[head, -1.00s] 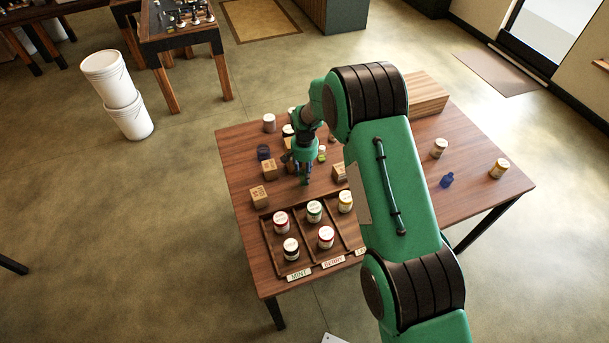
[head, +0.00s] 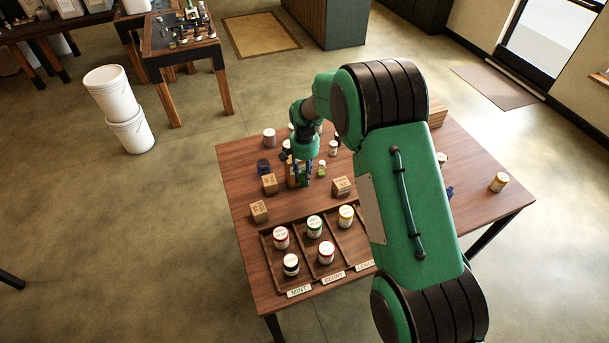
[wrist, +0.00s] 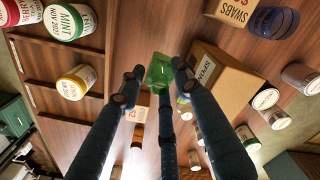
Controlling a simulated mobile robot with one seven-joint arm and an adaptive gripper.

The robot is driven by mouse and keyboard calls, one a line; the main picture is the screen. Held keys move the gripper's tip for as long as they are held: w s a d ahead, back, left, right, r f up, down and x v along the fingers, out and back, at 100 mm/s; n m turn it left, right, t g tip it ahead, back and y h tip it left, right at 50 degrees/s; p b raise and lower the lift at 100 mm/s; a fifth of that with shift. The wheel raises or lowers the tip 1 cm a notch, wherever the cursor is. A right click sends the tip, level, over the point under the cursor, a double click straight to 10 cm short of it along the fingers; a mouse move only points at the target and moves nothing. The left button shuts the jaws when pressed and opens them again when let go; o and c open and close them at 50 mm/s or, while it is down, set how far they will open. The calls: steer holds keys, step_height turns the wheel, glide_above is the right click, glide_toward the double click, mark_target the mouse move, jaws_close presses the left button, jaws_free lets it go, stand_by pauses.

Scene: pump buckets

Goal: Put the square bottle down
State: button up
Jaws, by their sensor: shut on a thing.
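The square bottle (wrist: 160,71) is green and see-through. In the wrist view it sits between my fingertips. My gripper (wrist: 158,85) is shut on it, and the fingers hide part of its sides. In the head view my gripper (head: 301,178) is over the back left part of the table (head: 237,195), among small boxes and jars. The bottle shows there only as a small green patch (head: 305,182) at the fingertips. Whether its base touches the table cannot be told.
A wooden tray (head: 300,241) with labelled compartments and several jars lies in front. Cardboard boxes (head: 270,184) and (head: 342,187) flank my gripper, with a dark blue jar (head: 264,167) at left. My arm hides the table's middle.

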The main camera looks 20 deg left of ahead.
stand_by(0.7)
steer(key=w+d+f, duration=0.1)
steer(key=w+d, duration=0.2)
steer(key=d, duration=0.6)
steer(key=w+d, duration=0.4)
steer(key=d, duration=0.4)
steer(key=s+d+f+n, duration=0.1)
steer(key=s+d+f, duration=0.1)
steer(key=d, duration=2)
steer(key=s+d+f+p, duration=0.1)
steer(key=s+d, duration=0.1)
steer(key=d, duration=2.1)
steer(key=shift+s+f+n, duration=0.2)
steer(key=shift+f+n, duration=0.15)
steer(key=shift+n, duration=0.05)
steer(key=shift+w, duration=0.15)
steer(key=w+d+f, duration=0.1)
steer(key=w, duration=1.4)
steer(key=shift+w+d+f+p, duration=0.25)
steer(key=shift+w+d+p, duration=0.1)
steer(key=shift+f, duration=0.15)
steer(key=shift+f, duration=1.6)
